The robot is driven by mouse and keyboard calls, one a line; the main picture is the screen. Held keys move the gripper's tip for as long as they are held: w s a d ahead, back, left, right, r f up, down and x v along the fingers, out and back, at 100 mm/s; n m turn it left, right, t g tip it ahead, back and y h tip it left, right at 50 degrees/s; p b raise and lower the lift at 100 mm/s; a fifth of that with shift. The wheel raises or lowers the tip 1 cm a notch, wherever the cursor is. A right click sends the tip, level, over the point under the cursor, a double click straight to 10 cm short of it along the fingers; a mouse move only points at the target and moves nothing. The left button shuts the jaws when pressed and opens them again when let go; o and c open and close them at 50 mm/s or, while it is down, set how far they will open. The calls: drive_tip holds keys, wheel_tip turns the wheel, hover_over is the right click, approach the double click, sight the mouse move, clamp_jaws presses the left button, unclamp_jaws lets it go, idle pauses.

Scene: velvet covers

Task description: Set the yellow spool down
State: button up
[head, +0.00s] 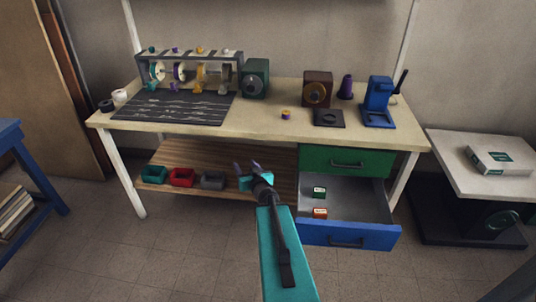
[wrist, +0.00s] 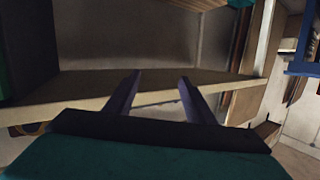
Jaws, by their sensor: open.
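A small spool with yellow and purple parts (head: 286,114) stands on the workbench top (head: 262,122), right of the dark mat. A rack (head: 190,57) at the back left holds several spools, one of them yellow-orange (head: 201,75). I cannot tell for certain which is the yellow spool of the task. My gripper (head: 246,168) is open in front of the bench, below its top edge and left of the drawers. In the wrist view my gripper (wrist: 160,77) has nothing between its fingers, and no spool shows there.
The blue-fronted drawer (head: 349,236) stands open, with two small boxes inside. Teal, red and grey bins (head: 181,178) sit on the lower shelf. A dark mat (head: 173,107), green and brown machines and a blue press (head: 378,103) occupy the bench top. Bare bench shows around the small spool.

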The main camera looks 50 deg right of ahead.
drive_tip(key=w+a+f+g+y, duration=0.3)
drive_tip(key=a+f+g, duration=0.1)
drive_tip(key=a+f, duration=1.5)
drive_tip(key=s+a+f+n+g, duration=0.1)
drive_tip(key=s+a+f+g, duration=0.3)
drive_tip(key=a, duration=0.5)
drive_tip(key=s+a+f+n+g+y, duration=0.1)
drive_tip(key=s+a+f+g, duration=0.3)
drive_tip(key=s, duration=0.4)
drive_tip(key=s+a+f+n+g+y, duration=0.1)
drive_tip(key=s+a+f, duration=0.4)
drive_tip(key=s+f, duration=0.25)
drive_tip(key=s+a+r+n+g, duration=0.1)
drive_tip(key=s+a+g, duration=0.1)
drive_tip(key=s, duration=0.5)
drive_tip(key=s+a+r+n+g+y, duration=0.1)
drive_tip(key=s+a+n+g, duration=0.1)
drive_tip(key=s, duration=0.6)
drive_tip(key=a+g, duration=0.1)
drive_tip(key=g, duration=0.1)
drive_tip(key=shift+s+a+g+y, duration=0.2)
drive_tip(key=shift+s+g+y, duration=0.05)
drive_tip(key=shift+g+y, duration=0.05)
drive_tip(key=shift+f, duration=0.1)
drive_tip(key=c, duration=0.5)
